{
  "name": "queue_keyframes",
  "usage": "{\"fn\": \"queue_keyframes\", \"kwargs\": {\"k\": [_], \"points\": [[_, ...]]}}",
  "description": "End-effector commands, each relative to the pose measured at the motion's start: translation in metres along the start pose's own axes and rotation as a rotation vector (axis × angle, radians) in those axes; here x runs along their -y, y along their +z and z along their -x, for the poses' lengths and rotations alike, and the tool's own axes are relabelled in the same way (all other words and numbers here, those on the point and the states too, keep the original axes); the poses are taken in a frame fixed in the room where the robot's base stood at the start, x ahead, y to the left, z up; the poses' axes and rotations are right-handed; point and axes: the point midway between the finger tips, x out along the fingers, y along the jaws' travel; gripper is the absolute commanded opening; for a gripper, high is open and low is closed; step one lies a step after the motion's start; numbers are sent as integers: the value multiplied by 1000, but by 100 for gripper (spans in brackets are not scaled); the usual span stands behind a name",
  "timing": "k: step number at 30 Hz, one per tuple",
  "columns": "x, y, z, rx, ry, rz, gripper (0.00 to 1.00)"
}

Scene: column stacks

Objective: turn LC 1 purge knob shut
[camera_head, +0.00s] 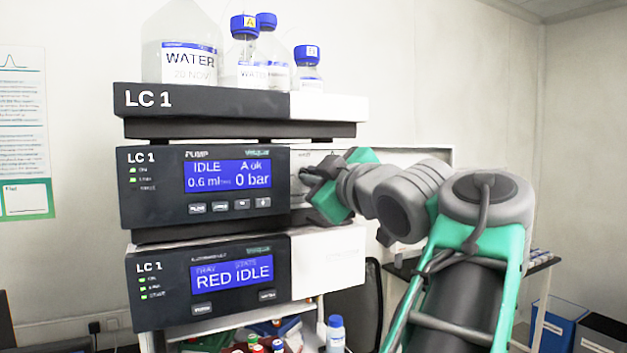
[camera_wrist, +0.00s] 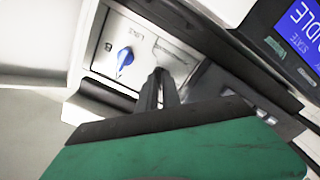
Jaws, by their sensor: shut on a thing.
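The LC 1 pump module (camera_head: 205,185) shows "IDLE" and "0 bar" on its display. A recessed light panel on its right side faces my gripper. My gripper (camera_head: 318,178) is at this panel; in the wrist view its dark fingers (camera_wrist: 161,82) are close together, with their tips at the panel. They are shut on what appears to be the purge knob, which the fingers hide almost wholly; its angle cannot be told. A blue knob (camera_wrist: 124,60) with a pale plate sits on the same panel, left of the fingertips and apart from them.
Bottles, among them a large water bottle (camera_head: 180,45), stand on the LC 1 top tray (camera_head: 230,105). The module below (camera_head: 215,275) shows "RED IDLE". A blue-capped bottle (camera_head: 335,332) and several small vials are beneath.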

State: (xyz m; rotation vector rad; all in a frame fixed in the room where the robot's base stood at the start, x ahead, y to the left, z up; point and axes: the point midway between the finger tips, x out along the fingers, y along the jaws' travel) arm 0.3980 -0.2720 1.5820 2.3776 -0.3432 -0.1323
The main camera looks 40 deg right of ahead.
Motion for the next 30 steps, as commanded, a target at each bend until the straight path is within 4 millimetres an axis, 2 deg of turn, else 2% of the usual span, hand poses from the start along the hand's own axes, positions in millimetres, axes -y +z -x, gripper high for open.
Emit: {"fn": "queue_keyframes", "kwargs": {"k": [18, 30], "points": [[1, 3, -1, 6, -3, -557, 0], [2, 4, -1, 7, -4, -739, 0]]}}
